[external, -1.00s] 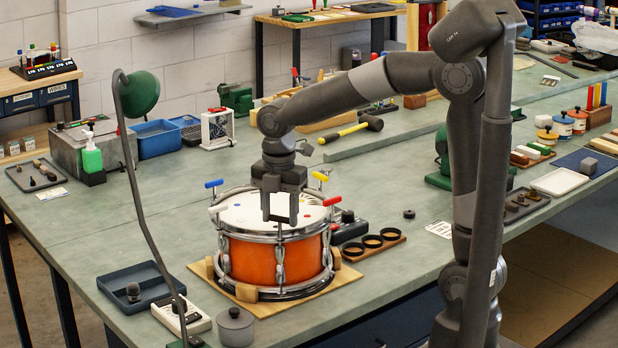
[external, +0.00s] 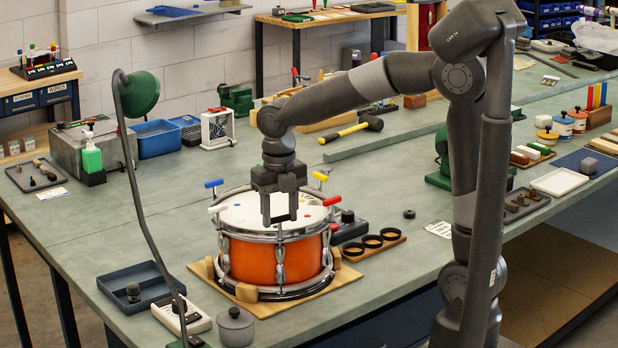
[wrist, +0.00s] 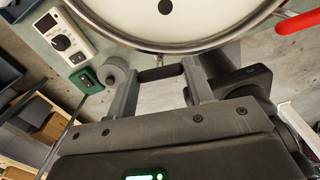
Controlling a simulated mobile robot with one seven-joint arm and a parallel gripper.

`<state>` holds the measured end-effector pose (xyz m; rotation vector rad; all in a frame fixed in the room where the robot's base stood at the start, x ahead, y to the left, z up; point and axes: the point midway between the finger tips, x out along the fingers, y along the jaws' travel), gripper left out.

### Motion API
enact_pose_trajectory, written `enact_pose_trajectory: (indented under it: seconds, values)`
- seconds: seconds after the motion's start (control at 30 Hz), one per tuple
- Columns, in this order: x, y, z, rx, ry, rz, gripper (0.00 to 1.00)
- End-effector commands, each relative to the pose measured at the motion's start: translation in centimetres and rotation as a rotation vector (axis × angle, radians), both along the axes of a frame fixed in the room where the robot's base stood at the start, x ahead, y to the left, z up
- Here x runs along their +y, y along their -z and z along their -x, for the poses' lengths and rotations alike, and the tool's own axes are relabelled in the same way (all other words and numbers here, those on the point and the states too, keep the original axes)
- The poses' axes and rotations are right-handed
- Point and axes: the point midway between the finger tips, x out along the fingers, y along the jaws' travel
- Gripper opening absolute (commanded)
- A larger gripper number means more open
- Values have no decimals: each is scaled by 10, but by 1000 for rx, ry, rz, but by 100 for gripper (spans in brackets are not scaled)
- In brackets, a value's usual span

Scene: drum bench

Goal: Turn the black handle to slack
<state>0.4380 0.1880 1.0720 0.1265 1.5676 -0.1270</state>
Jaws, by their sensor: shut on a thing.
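The orange drum (external: 275,262) with a white head and chrome rims sits on a wooden board. My gripper (external: 280,219) is over the near side of the drum's top rim, fingers pointing down. It is shut on the black handle (wrist: 160,73), a short dark bar between the two fingertips in the wrist view. There the bar lies just outside the drum's rim. Other coloured handles stand around the rim: blue (external: 214,184), white (external: 217,208), yellow (external: 319,176) and red (external: 332,201).
A grey lidded pot (external: 235,326), a white device with a knob (external: 181,317) and a dark tray (external: 142,287) stand left of the drum. A lamp's thin stem (external: 145,215) rises there. A wooden strip with black rings (external: 373,243) lies to the right.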

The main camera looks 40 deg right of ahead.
Motion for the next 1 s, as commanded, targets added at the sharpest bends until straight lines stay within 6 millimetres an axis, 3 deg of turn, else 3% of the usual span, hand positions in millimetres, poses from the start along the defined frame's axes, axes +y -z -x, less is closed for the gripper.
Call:
enact_pose_trajectory:
  seconds: [0.5,1.0]
  values:
    - [1,-1,-1,-3,-363,-2,24]
    - [1,-1,-1,-3,-446,-2,24]
